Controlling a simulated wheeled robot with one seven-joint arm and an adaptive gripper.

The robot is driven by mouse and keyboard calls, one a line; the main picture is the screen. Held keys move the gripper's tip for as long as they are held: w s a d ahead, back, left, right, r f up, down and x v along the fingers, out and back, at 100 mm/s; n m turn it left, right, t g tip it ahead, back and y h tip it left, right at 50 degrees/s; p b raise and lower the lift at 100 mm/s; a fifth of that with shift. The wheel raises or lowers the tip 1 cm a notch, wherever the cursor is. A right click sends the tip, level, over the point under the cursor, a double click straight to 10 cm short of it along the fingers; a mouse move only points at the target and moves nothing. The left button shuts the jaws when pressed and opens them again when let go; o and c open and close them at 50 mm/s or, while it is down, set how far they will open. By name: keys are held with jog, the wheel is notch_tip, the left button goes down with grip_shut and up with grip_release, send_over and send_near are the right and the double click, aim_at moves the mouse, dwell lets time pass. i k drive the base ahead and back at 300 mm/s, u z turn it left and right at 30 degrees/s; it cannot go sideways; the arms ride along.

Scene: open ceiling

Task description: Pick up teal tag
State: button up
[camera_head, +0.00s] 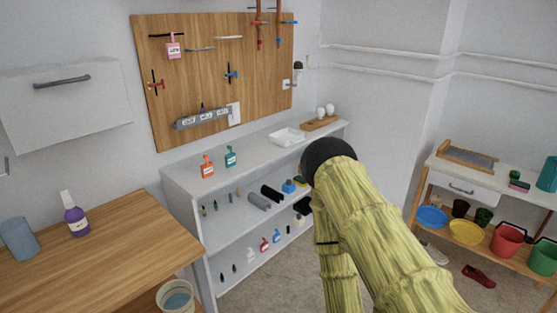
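A teal tag (230,157) with a pale label stands on the white top of the shelf unit, left of the middle of the view. It looks upright, with a narrow part at its top. An orange-red tag (207,167) of similar shape stands just left of it, a small gap apart. My arm, yellow-green with a black joint, rises from the bottom to the right of the teal tag, well apart from it. My gripper is not in view.
The shelf unit (184,182) holds several small items on lower shelves. A white tray (287,137) sits right of the tags. A pegboard (190,85) hangs behind. A wooden table (110,255) with a purple bottle (75,217) is at left. A bucket (175,297) stands below.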

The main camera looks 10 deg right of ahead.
aim_at(231, 159)
jog(key=z, duration=0.15)
jog(key=i, duration=0.95)
